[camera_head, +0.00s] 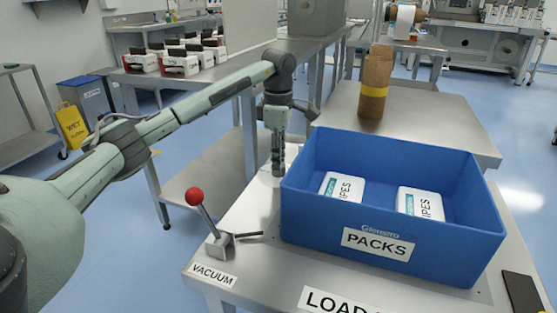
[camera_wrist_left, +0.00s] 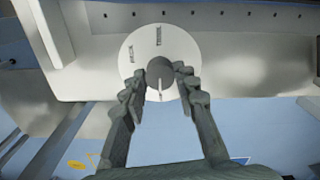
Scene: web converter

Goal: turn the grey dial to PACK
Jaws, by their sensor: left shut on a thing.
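The grey dial (camera_wrist_left: 160,69) shows in the left wrist view as a dark round knob in the middle of a pale round plate (camera_wrist_left: 138,43). A thin light mark on the knob points toward the bottom of that view. Small dark labels sit on the plate, too small to read. My left gripper (camera_head: 278,172) points down behind the left end of the blue box in the head view. In the wrist view its two fingers are shut on the dial, one at each side. The dial cannot be made out in the head view. My right gripper is in neither view.
A blue PACKS box (camera_head: 380,242) with two white packs stands right of my left gripper. A red-knobbed VACUUM lever (camera_head: 207,215) stands at the table's front left. A brown cylinder (camera_head: 375,88) with a yellow band stands behind. A dark flat object (camera_head: 522,292) lies at right.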

